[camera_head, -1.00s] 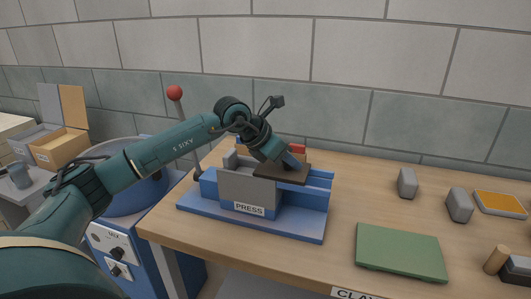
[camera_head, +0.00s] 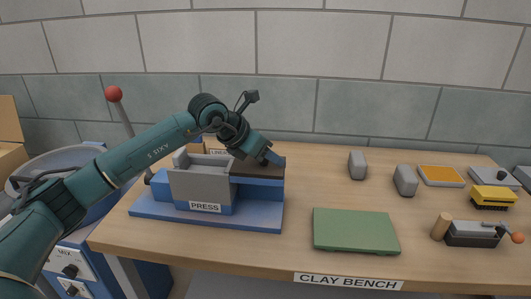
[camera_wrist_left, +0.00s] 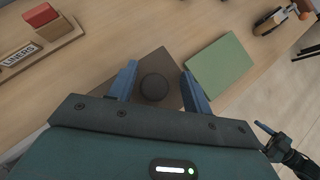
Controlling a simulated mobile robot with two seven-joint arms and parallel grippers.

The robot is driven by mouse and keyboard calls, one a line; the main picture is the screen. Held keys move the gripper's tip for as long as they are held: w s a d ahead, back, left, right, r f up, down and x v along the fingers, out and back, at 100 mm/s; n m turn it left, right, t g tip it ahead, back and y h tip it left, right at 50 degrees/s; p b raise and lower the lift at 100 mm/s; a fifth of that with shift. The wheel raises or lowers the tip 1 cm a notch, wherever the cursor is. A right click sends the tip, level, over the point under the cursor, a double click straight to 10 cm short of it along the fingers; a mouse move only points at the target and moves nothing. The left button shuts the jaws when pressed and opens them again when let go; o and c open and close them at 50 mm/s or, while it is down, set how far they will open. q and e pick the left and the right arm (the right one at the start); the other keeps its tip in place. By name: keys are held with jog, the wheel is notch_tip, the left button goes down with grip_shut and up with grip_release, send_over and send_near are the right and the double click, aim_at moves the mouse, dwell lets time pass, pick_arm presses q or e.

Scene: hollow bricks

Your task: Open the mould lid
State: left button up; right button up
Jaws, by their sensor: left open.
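The blue press (camera_head: 255,213) stands on the bench with the grey mould box (camera_head: 200,183) in it. The box's top shows open at the left. The dark brown mould lid (camera_head: 243,180) lies flat to the right of the opening, over the press's blue right end. In the left wrist view the lid (camera_wrist_left: 152,62) has a round black knob (camera_wrist_left: 154,88). My left gripper (camera_head: 271,157) is at the lid from above. Its blue fingers (camera_wrist_left: 158,82) are open, one on each side of the knob with gaps. My right gripper (camera_wrist_left: 270,133) seems to show at the lower right of the left wrist view.
A green board (camera_head: 355,231) lies right of the press. Two grey blocks (camera_head: 405,181), an orange-topped tray (camera_head: 441,176), a yellow brush (camera_head: 492,197) and a black tool (camera_head: 472,234) are farther right. A liners rack (camera_wrist_left: 35,55) stands behind.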

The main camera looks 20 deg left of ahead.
pick_arm(q)
jog(key=shift+a, duration=0.1)
jog(key=shift+s+a+r, duration=0.15)
jog(key=shift+s, duration=0.05)
jog(key=b+v, duration=0.1)
jog(key=v, duration=1.1)
jog(key=shift+s+r+b, duration=0.2)
jog(key=shift+r+b, duration=0.05)
jog(key=shift+b, duration=0.15)
